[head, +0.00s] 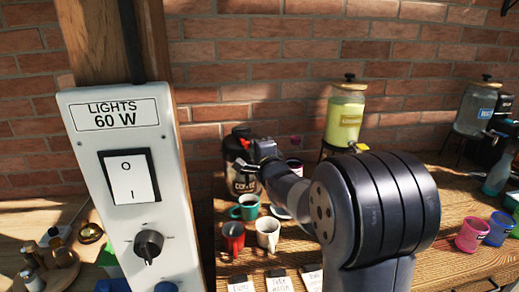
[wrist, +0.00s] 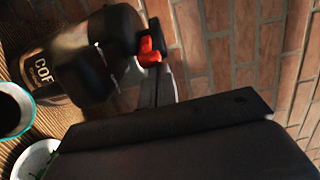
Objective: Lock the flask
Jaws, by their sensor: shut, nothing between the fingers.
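The black coffee flask (head: 230,152) stands at the back of the wooden table, in front of the brick wall. In the wrist view the flask (wrist: 62,62) shows its "COFFEE" label and black top, and a red piece (wrist: 150,52) sits at the top's edge. My gripper (head: 247,166) is shut and empty, in front of the flask's right side in the head view. In the wrist view the gripper (wrist: 160,82) is close to the red piece. I cannot tell whether they touch. My gripper and wrist hide part of the flask.
A teal mug (head: 246,207), a red mug (head: 232,238) and a white mug (head: 268,234) stand in front of the flask. A yellow drink dispenser (head: 345,115) stands to its right. A post with a light-switch panel (head: 125,200) rises at the left.

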